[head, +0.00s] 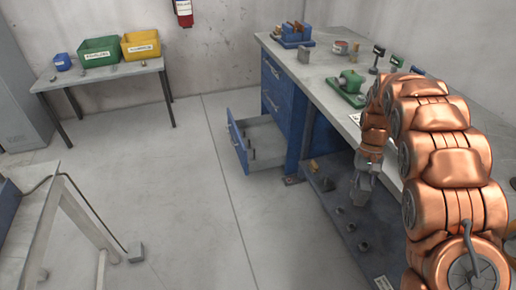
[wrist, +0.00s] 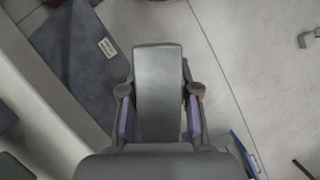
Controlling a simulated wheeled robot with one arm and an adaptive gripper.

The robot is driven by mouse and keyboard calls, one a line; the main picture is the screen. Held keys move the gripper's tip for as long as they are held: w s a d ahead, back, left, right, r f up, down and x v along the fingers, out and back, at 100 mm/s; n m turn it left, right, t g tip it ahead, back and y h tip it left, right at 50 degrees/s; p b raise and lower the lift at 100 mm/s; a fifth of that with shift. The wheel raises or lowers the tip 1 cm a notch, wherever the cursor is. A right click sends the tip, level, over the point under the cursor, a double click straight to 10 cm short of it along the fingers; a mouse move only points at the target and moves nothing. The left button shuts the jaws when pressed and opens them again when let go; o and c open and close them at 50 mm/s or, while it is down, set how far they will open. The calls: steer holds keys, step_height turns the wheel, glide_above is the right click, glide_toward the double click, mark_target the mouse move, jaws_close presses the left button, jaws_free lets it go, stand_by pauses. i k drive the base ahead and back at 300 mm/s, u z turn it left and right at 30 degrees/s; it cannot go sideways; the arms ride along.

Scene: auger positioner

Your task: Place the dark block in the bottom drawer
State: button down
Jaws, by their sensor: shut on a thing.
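My gripper (head: 361,190) hangs beside the right-hand workbench, to the right of the open drawer in the head view. In the wrist view my gripper (wrist: 160,92) is shut on the dark block (wrist: 159,75), a grey, upright-looking slab between its two fingers. In the head view the block cannot be told apart clearly from the gripper. The bottom drawer (head: 237,148) has a blue front, is pulled out, and holds a few small grey pieces. A blue edge, perhaps the drawer's, shows at the lower right of the wrist view.
A side table (head: 100,77) with green and yellow bins stands at the back left. The floor left of the drawer is clear.

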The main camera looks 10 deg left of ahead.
mark_target(262, 150)
steer(key=u, duration=1.5)
steer(key=i, duration=5.3)
steer(key=z, duration=0.55)
